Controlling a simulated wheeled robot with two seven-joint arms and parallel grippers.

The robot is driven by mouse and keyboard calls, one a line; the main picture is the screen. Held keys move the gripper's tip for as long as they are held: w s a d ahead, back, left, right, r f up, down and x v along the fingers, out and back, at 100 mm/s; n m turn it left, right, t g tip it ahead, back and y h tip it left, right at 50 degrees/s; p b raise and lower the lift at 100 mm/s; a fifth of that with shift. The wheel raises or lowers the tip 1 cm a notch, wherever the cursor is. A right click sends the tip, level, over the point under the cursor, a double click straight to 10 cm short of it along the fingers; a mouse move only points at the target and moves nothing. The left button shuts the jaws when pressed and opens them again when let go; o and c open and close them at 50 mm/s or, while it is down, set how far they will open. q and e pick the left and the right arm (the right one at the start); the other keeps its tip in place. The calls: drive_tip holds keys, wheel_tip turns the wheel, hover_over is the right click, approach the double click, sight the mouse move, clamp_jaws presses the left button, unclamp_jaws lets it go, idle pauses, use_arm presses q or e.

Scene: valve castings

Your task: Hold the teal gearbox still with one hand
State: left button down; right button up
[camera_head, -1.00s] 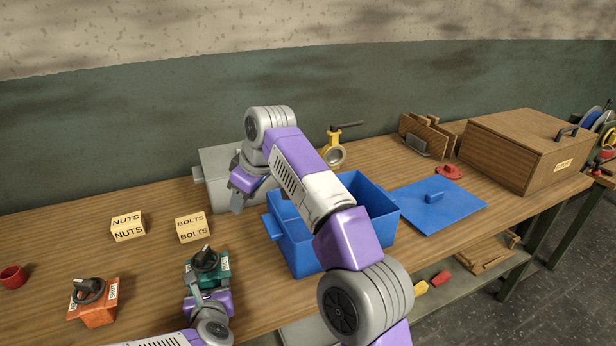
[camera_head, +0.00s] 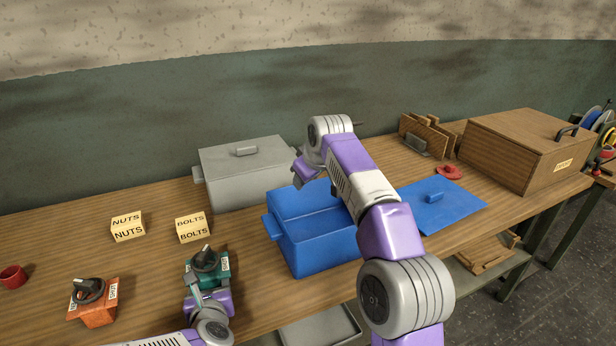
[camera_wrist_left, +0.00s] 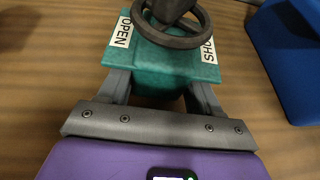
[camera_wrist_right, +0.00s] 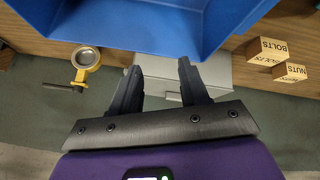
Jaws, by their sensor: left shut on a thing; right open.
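The teal gearbox (camera_head: 218,270) stands on the bench at the front, with a black handwheel (camera_head: 206,260) on top and white labels at its sides. It also shows in the left wrist view (camera_wrist_left: 160,62), where the labels read OPEN and, partly hidden, SHUT. My left gripper (camera_head: 205,292) is shut on the gearbox, one finger on each side of its body. The gearbox's lower part is hidden by the gripper. My right gripper (camera_wrist_right: 160,85) is open and empty. In the head view it hangs above the back of the open blue bin (camera_head: 318,245), its fingers mostly hidden.
An orange gearbox (camera_head: 95,302) and red cup (camera_head: 12,276) stand at left. NUTS (camera_head: 128,227) and BOLTS (camera_head: 193,228) blocks stand behind. A grey lidded box (camera_head: 245,172) is at the back; a blue lid (camera_head: 440,208) and wooden box (camera_head: 530,150) are at right.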

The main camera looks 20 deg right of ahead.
drive_tip(key=shift+d, duration=0.2)
drive_tip(key=o, duration=0.5)
drive_tip(key=shift+o, duration=0.5)
drive_tip(key=shift+a, duration=0.3)
drive_tip(key=n+g+y, duration=0.4)
drive_tip(key=n+g, duration=0.1)
drive_tip(key=n, duration=0.2)
approach(204, 252)
drive_tip(key=shift+t, duration=0.3)
drive_tip(key=x, duration=0.9)
drive_tip(key=shift+s+a+f, duration=0.1)
drive_tip(key=shift+s, duration=0.15)
drive_tip(key=shift+c, duration=0.2)
drive_tip(key=c, duration=1)
